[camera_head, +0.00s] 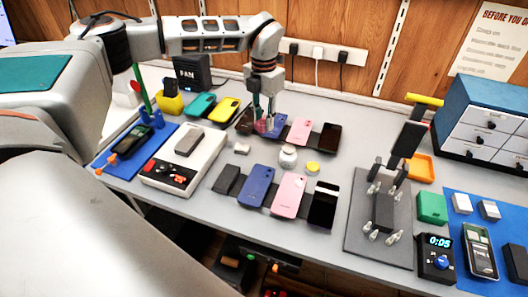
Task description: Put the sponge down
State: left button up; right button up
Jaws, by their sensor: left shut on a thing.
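My left gripper (264,122) reaches down from the top middle, over the left part of the back row of phones. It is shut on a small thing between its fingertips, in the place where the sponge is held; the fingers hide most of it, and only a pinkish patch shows. Next to the fingertips are a blue phone (278,126) and a dark phone (244,122). I cannot tell whether the held thing touches a phone. My right gripper is not in view.
A front row holds a blue phone (257,186), a pink phone (289,195) and a black phone (323,205). A white jar (288,157) and yellow lid (312,168) stand between the rows. A white device (206,162) is left, a grey stand (361,235) right.

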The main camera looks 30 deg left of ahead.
pick_arm(q)
send_over(264, 157)
notch_tip(264, 157, down, 8)
jog(key=shift+f+b, duration=0.25)
jog(key=shift+b, duration=0.05)
jog(key=shift+f, duration=2.3)
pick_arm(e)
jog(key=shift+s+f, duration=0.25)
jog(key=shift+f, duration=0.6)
pick_arm(q)
jog(key=shift+s, duration=0.1)
jog(key=shift+f, duration=0.15)
jog(key=o, duration=1)
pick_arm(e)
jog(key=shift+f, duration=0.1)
pick_arm(q)
jog(key=shift+r, duration=0.25)
notch_tip(264, 157, up, 12)
jog(key=shift+f+p, duration=0.1)
jog(key=shift+p, duration=0.2)
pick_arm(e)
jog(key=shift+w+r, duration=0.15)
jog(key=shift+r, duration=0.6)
